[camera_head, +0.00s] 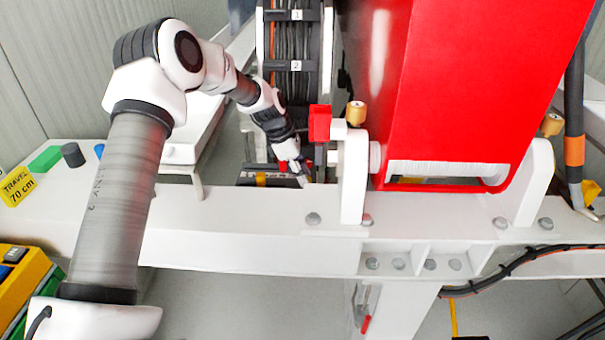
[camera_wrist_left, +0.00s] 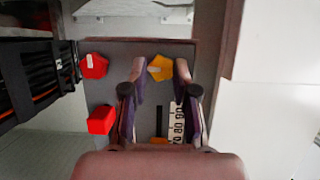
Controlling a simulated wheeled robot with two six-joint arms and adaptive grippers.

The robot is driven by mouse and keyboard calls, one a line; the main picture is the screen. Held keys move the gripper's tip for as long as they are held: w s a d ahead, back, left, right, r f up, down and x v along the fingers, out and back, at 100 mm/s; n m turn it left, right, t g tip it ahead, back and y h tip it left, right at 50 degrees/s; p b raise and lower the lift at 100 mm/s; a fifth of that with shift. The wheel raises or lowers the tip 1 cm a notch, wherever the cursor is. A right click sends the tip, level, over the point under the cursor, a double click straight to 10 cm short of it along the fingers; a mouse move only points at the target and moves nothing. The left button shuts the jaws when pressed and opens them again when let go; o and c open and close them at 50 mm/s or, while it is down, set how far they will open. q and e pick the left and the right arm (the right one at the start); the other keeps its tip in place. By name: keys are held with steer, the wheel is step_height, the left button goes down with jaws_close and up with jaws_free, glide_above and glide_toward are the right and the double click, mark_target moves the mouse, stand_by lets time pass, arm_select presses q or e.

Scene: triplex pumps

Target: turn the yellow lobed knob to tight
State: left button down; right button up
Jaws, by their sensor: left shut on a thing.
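The yellow lobed knob (camera_wrist_left: 160,67) sits on a grey panel (camera_wrist_left: 150,52) in the left wrist view, with a pale mark on its face. My left gripper (camera_wrist_left: 158,72) has one finger on each side of the knob and is shut on it. In the head view my left gripper (camera_head: 300,174) reaches down behind the white beam, and the knob cannot be made out there. My right gripper is in neither view.
On the same panel are a red lobed knob (camera_wrist_left: 94,66), a red block-like knob (camera_wrist_left: 101,120) and a numbered scale (camera_wrist_left: 177,125). Black cables (camera_wrist_left: 30,85) run at the left. In the head view a white beam (camera_head: 250,215) and a large red housing (camera_head: 450,80) stand close by.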

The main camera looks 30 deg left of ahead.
arm_select(q)
steer(key=shift+s+f, duration=0.1)
steer(key=shift+f, duration=0.1)
steer(key=shift+m+g+p, duration=0.7)
steer(key=shift+m+p, duration=0.45)
steer(key=shift+m, duration=0.45)
steer(key=m, duration=0.1)
steer(key=m+g, duration=0.1)
steer(key=m+p, duration=0.1)
steer(key=shift+w+d+f+m+h, duration=0.1)
steer(key=shift+w+m+h, duration=0.2)
steer(key=shift+m, duration=0.1)
steer(key=m+g, duration=0.2)
steer(key=m, duration=0.2)
steer(key=shift+w+f, duration=0.1)
steer(key=shift+w, duration=0.05)
steer(key=m, duration=0.2)
steer(key=m+g+y, duration=0.1)
steer(key=m, duration=0.1)
steer(key=m+g+y, duration=0.1)
steer(key=m, duration=0.1)
steer(key=shift+w+d+m, duration=0.2)
steer(key=shift+d+m, duration=0.05)
steer(key=shift+m, duration=0.15)
steer(key=c, duration=0.9)
jaws_free()
